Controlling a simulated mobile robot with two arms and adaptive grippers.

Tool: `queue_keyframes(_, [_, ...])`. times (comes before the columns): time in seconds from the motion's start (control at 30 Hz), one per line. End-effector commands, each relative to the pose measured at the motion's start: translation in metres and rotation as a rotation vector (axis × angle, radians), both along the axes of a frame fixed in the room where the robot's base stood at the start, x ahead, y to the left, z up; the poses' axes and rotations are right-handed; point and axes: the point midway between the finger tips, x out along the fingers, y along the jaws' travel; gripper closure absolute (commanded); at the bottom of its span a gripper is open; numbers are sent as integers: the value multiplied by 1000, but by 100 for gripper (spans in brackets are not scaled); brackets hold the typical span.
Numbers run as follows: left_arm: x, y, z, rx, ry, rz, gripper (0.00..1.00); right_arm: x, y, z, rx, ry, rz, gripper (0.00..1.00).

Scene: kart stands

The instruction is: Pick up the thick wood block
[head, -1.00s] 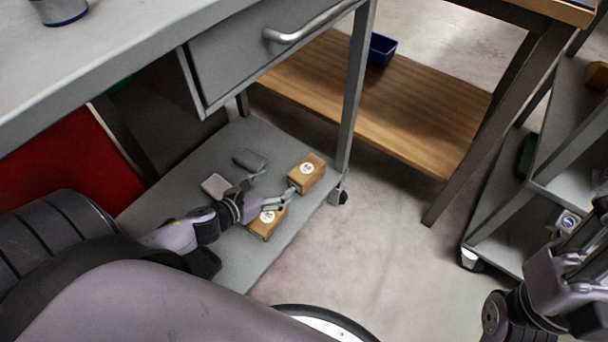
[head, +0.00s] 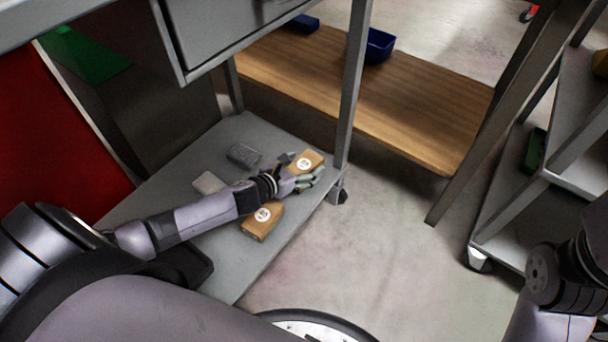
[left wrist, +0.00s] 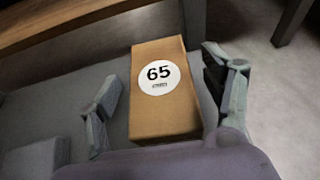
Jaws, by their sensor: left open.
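A brown wood block (head: 307,159) with a white round label sits at the far right end of the cart's grey lower shelf (head: 225,262). In the left wrist view this block (left wrist: 160,112) shows the number 65. My left gripper (head: 301,172) is open, with one finger on each side of it. In the left wrist view my gripper (left wrist: 165,97) shows a gap to the block on the left and a narrower one on the right. A second labelled wood block (head: 262,221) lies nearer, below my left forearm. I cannot tell which block is thicker.
Two grey pieces, one darker (head: 243,155) and one lighter (head: 208,183), lie on the shelf behind my arm. A cart leg (head: 351,90) stands close beyond the gripper. A wooden low shelf (head: 420,115) with a blue bin (head: 379,45) is behind.

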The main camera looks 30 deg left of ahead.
Motion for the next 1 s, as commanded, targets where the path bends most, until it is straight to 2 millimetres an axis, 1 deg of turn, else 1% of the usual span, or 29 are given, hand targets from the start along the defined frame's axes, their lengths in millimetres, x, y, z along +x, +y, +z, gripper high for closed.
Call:
queue_keyframes(0.03, [4, -1, -3, -1, -1, 0, 27, -1, 0, 0, 0, -10, 0, 60])
queue_keyframes(0.1, [6, -2, -3, 0, -1, 0, 27, -2, 0, 1, -1, -12, 0, 60])
queue_keyframes(0.3, [6, -2, -2, 0, 0, 0, 27, -2, 0, 2, -1, -11, 0, 60])
queue_keyframes(0.33, [6, -2, -2, 0, 0, -1, 28, -2, 0, 2, -1, -11, 0, 60])
queue_keyframes(1.0, [6, -1, -2, 0, 0, -1, 73, -1, 1, 2, -1, -11, 0, 60])
